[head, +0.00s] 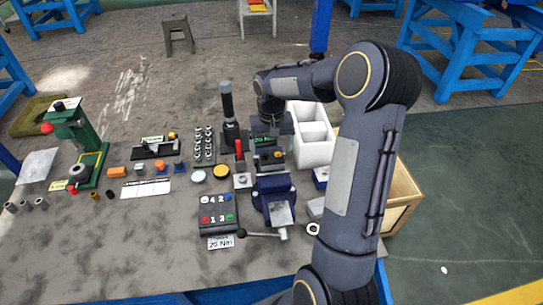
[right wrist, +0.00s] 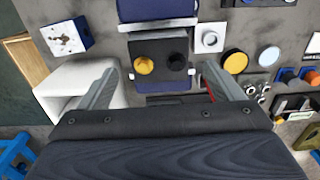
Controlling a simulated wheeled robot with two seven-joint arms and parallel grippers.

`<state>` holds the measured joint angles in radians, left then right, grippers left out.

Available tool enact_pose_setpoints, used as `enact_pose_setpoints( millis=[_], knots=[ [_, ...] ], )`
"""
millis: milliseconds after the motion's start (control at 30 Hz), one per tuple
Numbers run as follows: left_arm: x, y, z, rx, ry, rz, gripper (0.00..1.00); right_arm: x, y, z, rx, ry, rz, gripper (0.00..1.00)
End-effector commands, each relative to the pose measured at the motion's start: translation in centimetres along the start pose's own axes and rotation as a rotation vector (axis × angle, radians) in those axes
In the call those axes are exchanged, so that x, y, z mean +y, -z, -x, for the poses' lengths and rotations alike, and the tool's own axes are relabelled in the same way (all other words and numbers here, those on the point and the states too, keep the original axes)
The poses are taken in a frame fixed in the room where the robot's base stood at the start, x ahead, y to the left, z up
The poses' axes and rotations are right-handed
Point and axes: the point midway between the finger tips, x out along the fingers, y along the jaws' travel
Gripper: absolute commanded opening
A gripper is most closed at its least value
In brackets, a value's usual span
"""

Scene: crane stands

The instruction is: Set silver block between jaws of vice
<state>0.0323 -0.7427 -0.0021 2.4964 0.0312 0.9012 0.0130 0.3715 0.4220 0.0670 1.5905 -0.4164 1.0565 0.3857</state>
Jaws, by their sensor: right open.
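The blue vice (head: 274,192) stands near the middle of the bench, and its blue body also shows at the top of the right wrist view (right wrist: 157,9). A plain silver-grey block (head: 315,208) lies on the bench just right of the vice, apart from it; it looks like the silver block. My right gripper (head: 270,128) hangs behind the vice, over the dark box with knobs. In the right wrist view its fingers (right wrist: 158,72) are spread wide with nothing held between them. My left gripper is out of view.
The dark knob box (right wrist: 158,50) stands beneath my right gripper. A white bin (head: 312,135) and a wooden crate (head: 403,195) are at right. A button panel (head: 218,210) is left of the vice. A green press (head: 82,145) stands far left. The front left bench is clear.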

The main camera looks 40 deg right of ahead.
Motion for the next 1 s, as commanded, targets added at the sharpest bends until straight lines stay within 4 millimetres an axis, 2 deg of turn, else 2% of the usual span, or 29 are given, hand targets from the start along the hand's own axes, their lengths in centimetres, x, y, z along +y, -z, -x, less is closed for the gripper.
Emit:
enact_pose_setpoints(
  millis=[33, 200, 367, 467, 533, 667, 800, 1000],
  knots=[
    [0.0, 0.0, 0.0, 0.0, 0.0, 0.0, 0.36, -0.1, 0.1, 1.2, 0.006, 0.001, 0.001, 0.87],
    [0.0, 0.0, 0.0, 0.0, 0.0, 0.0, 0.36, -0.1, 0.1, 4.3, 0.004, 0.001, 0.001, 0.87],
    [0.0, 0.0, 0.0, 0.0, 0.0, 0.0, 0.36, 0.0, 0.0, 5.9, 0.002, 0.0, 0.001, 0.87],
    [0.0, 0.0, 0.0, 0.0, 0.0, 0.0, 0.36, -0.2, -0.8, 6.9, 0.013, 0.013, 0.012, 0.87],
    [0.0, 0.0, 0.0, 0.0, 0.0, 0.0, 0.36, -0.6, -2.3, 8.1, 0.032, 0.038, 0.034, 0.87],
    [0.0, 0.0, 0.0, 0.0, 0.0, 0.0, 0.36, -1.5, -7.2, 10.8, 0.095, 0.116, 0.099, 0.87],
    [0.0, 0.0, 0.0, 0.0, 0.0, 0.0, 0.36, -2.6, -14.0, 12.4, 0.175, 0.223, 0.182, 0.87],
    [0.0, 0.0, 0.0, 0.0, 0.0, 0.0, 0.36, -3.8, -22.7, 11.9, 0.286, 0.368, 0.279, 0.87]
  ],
)
